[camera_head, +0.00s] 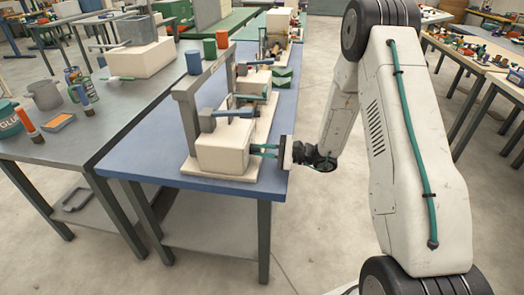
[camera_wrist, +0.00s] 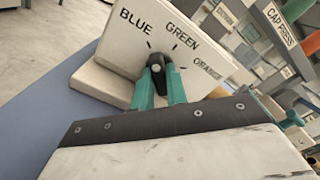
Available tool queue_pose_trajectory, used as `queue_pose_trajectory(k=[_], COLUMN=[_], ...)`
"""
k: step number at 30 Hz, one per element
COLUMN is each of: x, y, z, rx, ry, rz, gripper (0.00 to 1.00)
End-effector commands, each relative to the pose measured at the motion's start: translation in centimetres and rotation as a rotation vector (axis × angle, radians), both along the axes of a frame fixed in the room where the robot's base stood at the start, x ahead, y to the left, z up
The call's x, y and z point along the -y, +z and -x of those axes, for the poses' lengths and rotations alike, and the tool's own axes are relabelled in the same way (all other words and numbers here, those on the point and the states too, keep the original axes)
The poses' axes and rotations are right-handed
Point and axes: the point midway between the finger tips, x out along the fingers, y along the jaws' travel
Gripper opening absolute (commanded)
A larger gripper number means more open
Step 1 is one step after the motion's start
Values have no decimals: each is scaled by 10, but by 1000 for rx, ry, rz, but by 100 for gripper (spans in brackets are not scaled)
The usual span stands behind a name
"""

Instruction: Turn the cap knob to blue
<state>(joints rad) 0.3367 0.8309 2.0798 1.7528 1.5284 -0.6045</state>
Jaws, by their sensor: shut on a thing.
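The cap knob (camera_wrist: 157,62) is a small dark knob on a cream panel (camera_wrist: 125,60) marked BLUE, GREEN and ORANGE, with short tick marks. My gripper (camera_wrist: 163,80) has its teal fingers shut on the knob, one on each side. The knob's upper end lies near the BLUE and GREEN ticks; which one it points at I cannot tell. In the head view, my gripper (camera_head: 256,150) reaches from the right to the side of a cream box (camera_head: 222,152) on the blue table.
The blue bench (camera_head: 190,178) carries the box, a grey frame (camera_head: 187,115) and more machine units behind. A grey bench (camera_head: 60,140) with a pot and bottles stands left. A CAP PRESS sign (camera_wrist: 281,32) shows at right. Floor right of the bench is clear.

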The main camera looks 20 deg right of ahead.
Motion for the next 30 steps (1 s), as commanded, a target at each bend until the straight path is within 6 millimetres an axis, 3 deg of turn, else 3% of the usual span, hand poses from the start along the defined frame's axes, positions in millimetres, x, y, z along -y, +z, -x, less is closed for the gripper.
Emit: queue_pose_trajectory(k=[12,29,30], x=[1,1,1], y=[-1,-1,-1], z=[0,0,0], rx=[171,199,199], ry=[-2,-2,-2], rz=[101,117,117], gripper=[0,0,17])
